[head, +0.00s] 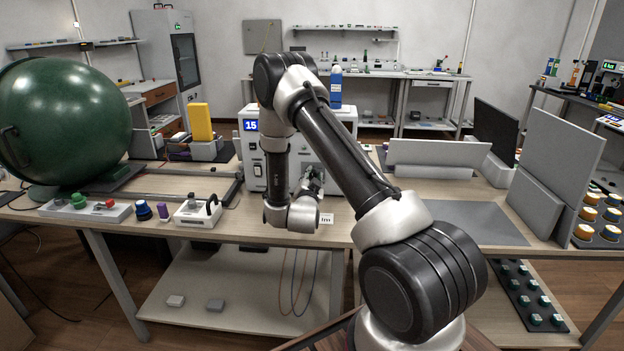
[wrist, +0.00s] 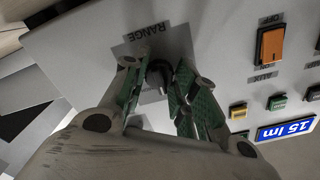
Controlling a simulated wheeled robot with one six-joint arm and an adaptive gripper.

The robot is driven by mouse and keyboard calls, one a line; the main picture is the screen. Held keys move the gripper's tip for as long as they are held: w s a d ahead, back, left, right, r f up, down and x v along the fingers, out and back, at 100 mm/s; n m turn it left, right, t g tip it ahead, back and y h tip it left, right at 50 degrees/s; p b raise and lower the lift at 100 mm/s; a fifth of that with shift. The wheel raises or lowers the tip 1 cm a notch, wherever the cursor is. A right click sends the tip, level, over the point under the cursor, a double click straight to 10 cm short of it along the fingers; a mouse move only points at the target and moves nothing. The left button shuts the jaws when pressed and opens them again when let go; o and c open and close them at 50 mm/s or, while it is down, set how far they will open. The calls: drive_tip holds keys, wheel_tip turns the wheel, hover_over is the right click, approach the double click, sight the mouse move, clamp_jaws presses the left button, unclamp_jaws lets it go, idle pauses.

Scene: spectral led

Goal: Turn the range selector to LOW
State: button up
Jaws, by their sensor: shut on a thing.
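The range selector (wrist: 158,74) is a dark round knob on a light instrument panel (wrist: 215,50), under a label reading RANGE that appears upside down in the wrist view. My gripper (wrist: 157,84) has its green-padded fingers on either side of the knob and is shut on it. The fingers hide part of the knob, and its pointer setting cannot be read. In the head view, the instrument (head: 251,150) is a white box on the bench with a blue display. My gripper (head: 312,182) is at its front, partly hidden by my arm.
A large green sphere (head: 65,120) stands at the left of the bench. Grey panels (head: 437,152) stand at the right.

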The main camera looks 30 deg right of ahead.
drive_tip(key=shift+n, duration=0.3)
drive_tip(key=n, duration=0.4)
drive_tip(key=shift+c, duration=0.2)
drive_tip(key=n, duration=0.5)
drive_tip(key=shift+n, duration=0.3)
idle(0.4)
drive_tip(key=o, duration=1)
drive_tip(key=shift+o, duration=0.2)
drive_tip(key=v, duration=1.2)
